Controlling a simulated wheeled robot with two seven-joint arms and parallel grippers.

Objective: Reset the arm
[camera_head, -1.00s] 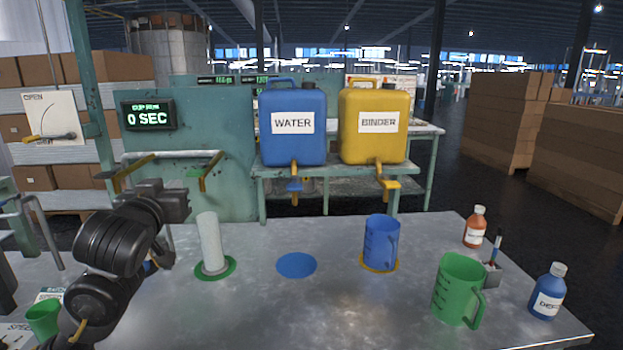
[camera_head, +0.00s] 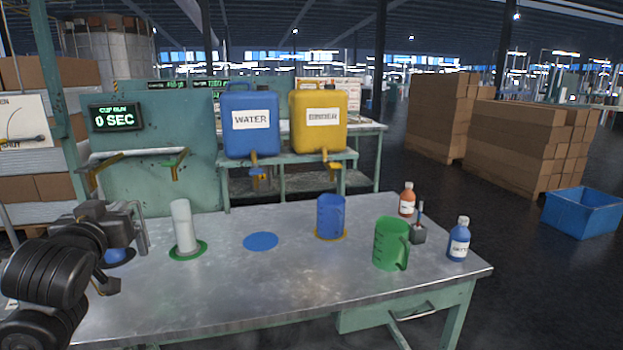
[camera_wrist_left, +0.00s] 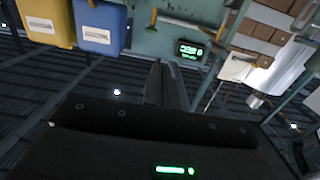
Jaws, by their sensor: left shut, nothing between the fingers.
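My left arm comes in at the left edge of the head view. Its dark gripper (camera_head: 142,236) is above the left part of the metal table, left of the white cylinder. In the left wrist view the two fingers (camera_wrist_left: 166,84) lie together, shut, with nothing between them. That view is tilted and shows the yellow and blue containers at its top left and the lit timer near its top. My right gripper is not in view.
The metal table (camera_head: 250,290) carries a white cylinder (camera_head: 184,228), a blue jug (camera_head: 330,216), a green jug (camera_head: 390,243), and bottles at the right. Water (camera_head: 251,125) and yellow (camera_head: 318,122) containers stand behind. The table's front middle is clear. A blue bin (camera_head: 582,212) stands at right.

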